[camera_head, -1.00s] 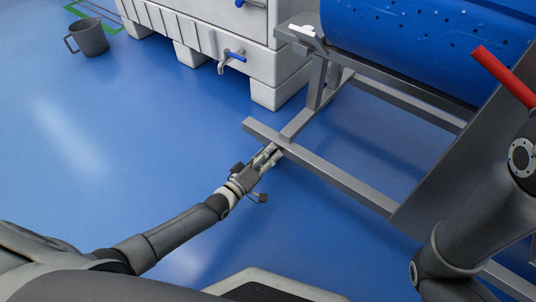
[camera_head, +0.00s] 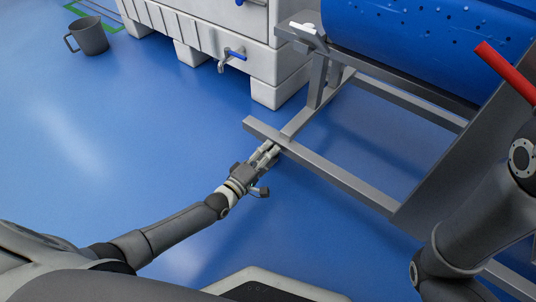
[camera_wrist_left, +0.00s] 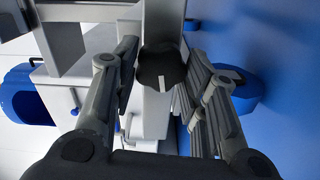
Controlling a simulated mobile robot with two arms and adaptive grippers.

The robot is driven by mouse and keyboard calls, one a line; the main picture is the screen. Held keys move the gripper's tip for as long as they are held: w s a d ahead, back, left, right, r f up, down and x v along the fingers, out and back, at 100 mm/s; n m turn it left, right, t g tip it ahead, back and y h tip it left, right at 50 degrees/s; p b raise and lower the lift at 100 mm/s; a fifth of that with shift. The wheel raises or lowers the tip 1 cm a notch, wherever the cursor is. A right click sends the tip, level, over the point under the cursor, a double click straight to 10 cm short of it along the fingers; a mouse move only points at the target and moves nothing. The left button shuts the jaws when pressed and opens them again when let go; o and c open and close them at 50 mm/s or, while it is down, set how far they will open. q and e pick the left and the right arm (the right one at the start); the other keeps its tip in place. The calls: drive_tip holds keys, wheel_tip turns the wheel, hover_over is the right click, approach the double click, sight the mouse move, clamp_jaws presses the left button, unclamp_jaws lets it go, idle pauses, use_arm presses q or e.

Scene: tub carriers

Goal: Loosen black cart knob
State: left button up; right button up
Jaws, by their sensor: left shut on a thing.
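The black knob (camera_wrist_left: 160,68) is lobed, with a small white mark on its face, and sits on a grey metal bar of the cart frame (camera_head: 335,178). My left gripper (camera_wrist_left: 161,72) is shut on the knob, with fingers on both sides of it in the left wrist view. In the head view my left gripper (camera_head: 271,153) reaches the near bar close to its left end, and it hides the knob there. My right arm shows at the right edge of the head view, but its gripper is out of sight.
A blue perforated drum (camera_head: 430,45) lies on the frame. A red handle (camera_head: 505,73) rises at the right. A white tub (camera_head: 200,35) with a blue-handled tap (camera_head: 236,56) stands behind. A grey jug (camera_head: 88,37) is far left.

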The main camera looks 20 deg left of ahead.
use_arm(q)
drive_tip(key=o, duration=1)
drive_tip(key=v, duration=1.2)
